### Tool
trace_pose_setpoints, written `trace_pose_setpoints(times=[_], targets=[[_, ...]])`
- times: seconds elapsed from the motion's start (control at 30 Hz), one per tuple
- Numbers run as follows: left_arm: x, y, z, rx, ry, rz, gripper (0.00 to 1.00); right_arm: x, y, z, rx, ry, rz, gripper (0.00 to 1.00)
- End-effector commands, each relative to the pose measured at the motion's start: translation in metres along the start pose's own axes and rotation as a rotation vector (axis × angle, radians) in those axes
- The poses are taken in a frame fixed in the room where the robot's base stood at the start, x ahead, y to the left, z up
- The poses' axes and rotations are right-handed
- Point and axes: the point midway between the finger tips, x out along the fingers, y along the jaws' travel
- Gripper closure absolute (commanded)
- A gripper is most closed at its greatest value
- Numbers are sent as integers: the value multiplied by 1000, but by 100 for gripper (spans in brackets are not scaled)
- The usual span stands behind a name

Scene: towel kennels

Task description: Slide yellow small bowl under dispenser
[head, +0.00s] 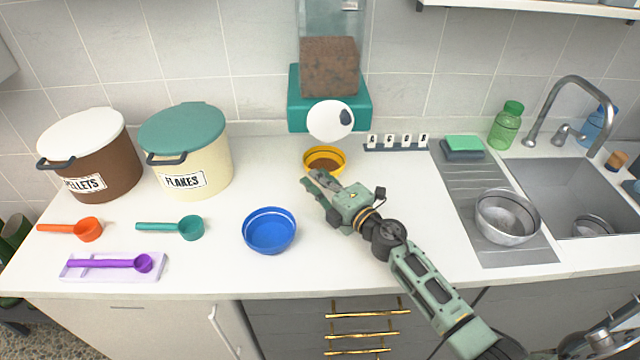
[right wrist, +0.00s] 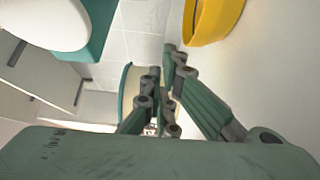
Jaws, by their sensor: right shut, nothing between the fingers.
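The small yellow bowl (head: 324,152) stands upright on the counter below the dispenser, with brown contents in it. The dispenser (head: 329,90) is on the wall, with a clear hopper of brown food, a teal body and a round white part above the bowl. My right gripper (head: 312,178) is shut and empty, just in front of the bowl. In the right wrist view the bowl (right wrist: 212,20) shows at the top, beside the fingertips (right wrist: 169,50); I cannot tell whether they touch. My left gripper is not in view.
A blue bowl (head: 269,231) stands front left of my gripper. PELLETS (head: 92,155) and FLAKES (head: 187,150) bins stand at left, with orange (head: 84,229), teal (head: 185,228) and purple (head: 125,262) scoops before them. A metal bowl (head: 506,216) is by the sink at right.

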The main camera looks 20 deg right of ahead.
Motion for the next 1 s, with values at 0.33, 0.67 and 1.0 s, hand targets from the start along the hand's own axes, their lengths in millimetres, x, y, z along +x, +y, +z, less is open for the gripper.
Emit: trace_pose_setpoints(times=[0.33,0.67,1.0], targets=[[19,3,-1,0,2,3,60,2,-31,8,-1,2,-2,100],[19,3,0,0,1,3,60,3,-31,9,-1,3,-2,100],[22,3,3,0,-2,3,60,7,-31,26,0,4,-2,100]])
